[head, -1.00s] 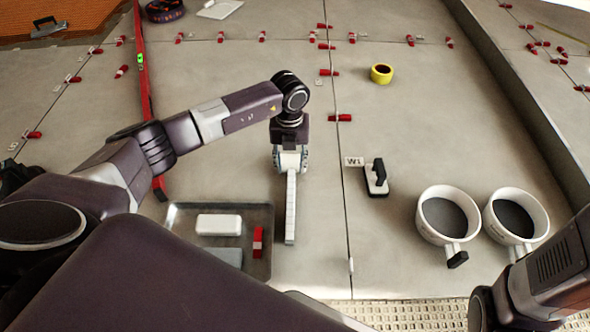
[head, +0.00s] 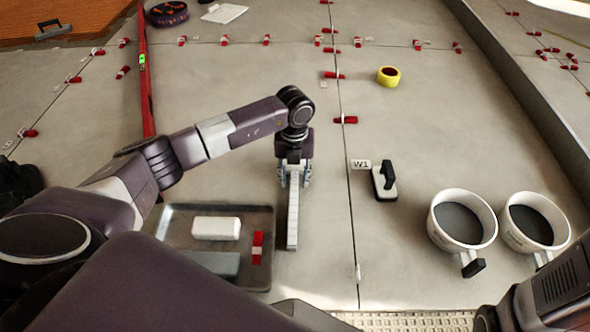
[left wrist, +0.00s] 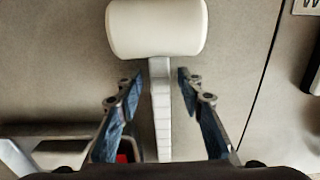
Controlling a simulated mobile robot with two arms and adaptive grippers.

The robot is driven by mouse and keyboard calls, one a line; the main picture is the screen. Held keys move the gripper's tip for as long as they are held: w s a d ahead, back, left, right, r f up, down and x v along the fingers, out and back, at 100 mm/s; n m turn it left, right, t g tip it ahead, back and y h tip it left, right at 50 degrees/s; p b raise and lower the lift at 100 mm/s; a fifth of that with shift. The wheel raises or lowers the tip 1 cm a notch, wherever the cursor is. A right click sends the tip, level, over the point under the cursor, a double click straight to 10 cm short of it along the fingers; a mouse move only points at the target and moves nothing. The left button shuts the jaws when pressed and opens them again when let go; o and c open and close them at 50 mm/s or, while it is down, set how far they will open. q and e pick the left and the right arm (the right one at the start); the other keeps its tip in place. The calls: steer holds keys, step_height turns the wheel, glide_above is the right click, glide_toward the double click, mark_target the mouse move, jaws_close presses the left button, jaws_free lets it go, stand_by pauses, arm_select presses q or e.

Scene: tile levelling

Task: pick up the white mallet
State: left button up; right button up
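The white mallet lies on the grey tile floor. In the head view its ribbed pale handle (head: 293,222) points toward me, and its head is hidden behind my arm and gripper. In the left wrist view the broad white mallet head (left wrist: 156,27) is at the top and the handle (left wrist: 161,115) runs down from it. My left gripper (head: 294,178) is over the handle near the head. Its fingers (left wrist: 158,88) are open, one on each side of the handle, with a visible gap at both sides. My right gripper is out of view; only part of that arm shows at lower right.
A grey tray (head: 262,272) with a white block (head: 216,228) and a red piece (head: 257,247) stands left of the handle. A black-handled suction pad (head: 385,186) and two buckets (head: 461,246) (head: 537,246) stand to the right. Yellow tape (head: 388,77) lies farther back.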

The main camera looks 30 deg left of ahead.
arm_select(q)
jaws_close()
steer(key=shift+r, duration=0.1)
